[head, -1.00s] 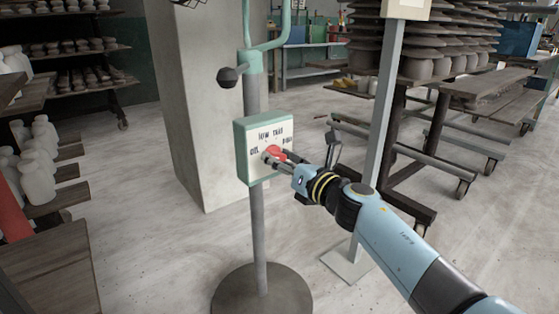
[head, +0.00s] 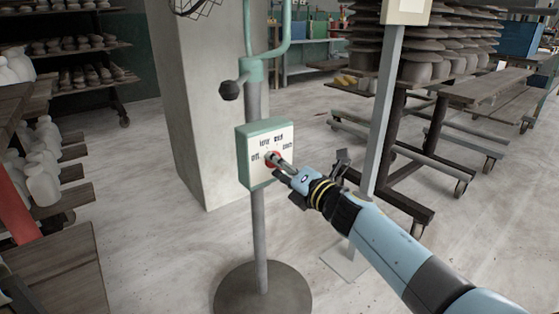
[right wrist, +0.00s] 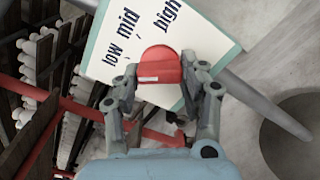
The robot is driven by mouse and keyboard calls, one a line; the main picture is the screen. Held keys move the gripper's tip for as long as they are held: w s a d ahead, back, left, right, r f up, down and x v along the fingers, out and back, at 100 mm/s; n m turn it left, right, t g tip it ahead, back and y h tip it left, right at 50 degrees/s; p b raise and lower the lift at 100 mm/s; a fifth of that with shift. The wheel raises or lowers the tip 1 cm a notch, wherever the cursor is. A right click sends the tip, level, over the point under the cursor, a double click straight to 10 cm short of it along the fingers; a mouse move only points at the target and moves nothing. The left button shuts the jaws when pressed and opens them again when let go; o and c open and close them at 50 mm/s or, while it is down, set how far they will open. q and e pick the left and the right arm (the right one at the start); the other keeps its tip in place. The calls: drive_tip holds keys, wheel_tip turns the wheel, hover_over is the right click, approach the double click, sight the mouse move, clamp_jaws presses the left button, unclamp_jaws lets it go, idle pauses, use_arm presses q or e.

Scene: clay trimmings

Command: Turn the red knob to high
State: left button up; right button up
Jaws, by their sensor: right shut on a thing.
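The red knob (head: 268,157) sits on the white face of a green-edged control box (head: 243,158) on a grey pole. In the right wrist view the knob (right wrist: 160,64) is between the fingertips, with a pale mark on its lower left part. The labels low, mid and high (right wrist: 168,17) are printed around it on the panel (right wrist: 213,38). My right gripper (head: 279,162) is shut on the knob; its fingers (right wrist: 159,74) touch opposite sides and hide part of it in the head view. I cannot tell which label the knob points to. My left gripper is not in view.
The pole stands on a round dark base (head: 262,292). A second grey post (head: 381,115) stands to the right, near my right arm. Racks with pale bottles (head: 40,180) line the left side. Wheeled carts (head: 420,160) stand at the right.

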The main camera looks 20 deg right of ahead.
use_arm(q)
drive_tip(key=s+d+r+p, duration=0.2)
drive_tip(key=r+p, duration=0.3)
drive_tip(key=p, duration=0.3)
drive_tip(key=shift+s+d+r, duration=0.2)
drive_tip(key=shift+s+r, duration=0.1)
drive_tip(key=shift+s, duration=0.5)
use_arm(e)
drive_tip(key=shift+d+r+m, duration=0.1)
drive_tip(key=shift+r+m, duration=0.05)
drive_tip(key=shift+m, duration=4.9)
drive_tip(key=shift+r+m, duration=0.1)
drive_tip(key=shift+m, duration=4.95)
